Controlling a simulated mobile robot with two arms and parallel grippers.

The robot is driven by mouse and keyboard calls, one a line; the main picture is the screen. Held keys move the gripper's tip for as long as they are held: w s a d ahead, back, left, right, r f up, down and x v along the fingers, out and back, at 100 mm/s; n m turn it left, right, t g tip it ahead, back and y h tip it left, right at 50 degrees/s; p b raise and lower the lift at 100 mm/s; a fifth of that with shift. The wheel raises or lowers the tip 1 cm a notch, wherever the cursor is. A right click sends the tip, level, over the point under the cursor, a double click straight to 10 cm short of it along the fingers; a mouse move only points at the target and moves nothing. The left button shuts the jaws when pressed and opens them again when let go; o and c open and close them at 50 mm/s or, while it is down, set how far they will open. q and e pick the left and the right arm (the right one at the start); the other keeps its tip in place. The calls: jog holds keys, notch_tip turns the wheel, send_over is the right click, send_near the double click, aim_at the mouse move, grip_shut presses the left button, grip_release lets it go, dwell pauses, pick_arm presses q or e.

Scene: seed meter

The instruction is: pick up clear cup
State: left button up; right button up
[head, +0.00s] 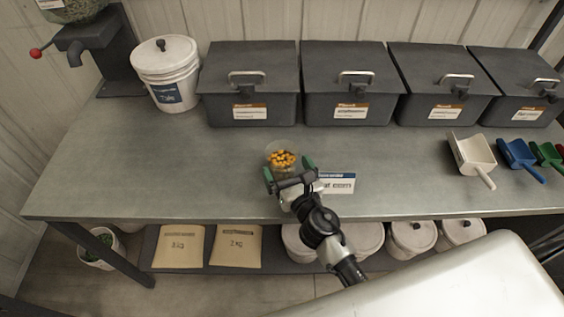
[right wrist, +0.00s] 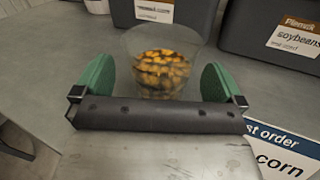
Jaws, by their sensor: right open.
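The clear cup (head: 281,158) stands upright on the grey bench, with orange-yellow corn kernels in it. In the right wrist view the cup (right wrist: 161,62) is centred ahead between the two green finger pads. My right gripper (head: 289,170) is open at the near side of the cup. In the right wrist view the gripper (right wrist: 158,85) has its pads on either side of the cup's near part, with gaps between pads and cup. Whether the pads reach the cup's middle is hard to tell. My left gripper is not in view.
An order sign (head: 338,183) reading "corn" stands just right of the gripper. Dark lidded bins (head: 252,92) line the back, beside a white bucket (head: 166,75). Scoops, including a white one (head: 472,156), lie at right. The bench (head: 150,165) is clear at left.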

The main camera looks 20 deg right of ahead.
aim_at(276, 149)
jog(key=w, duration=0.3)
jog(key=shift+w+a, duration=0.1)
jog(key=shift+a, duration=0.1)
jog(key=c, duration=0.8)
jog(key=shift+c, duration=0.2)
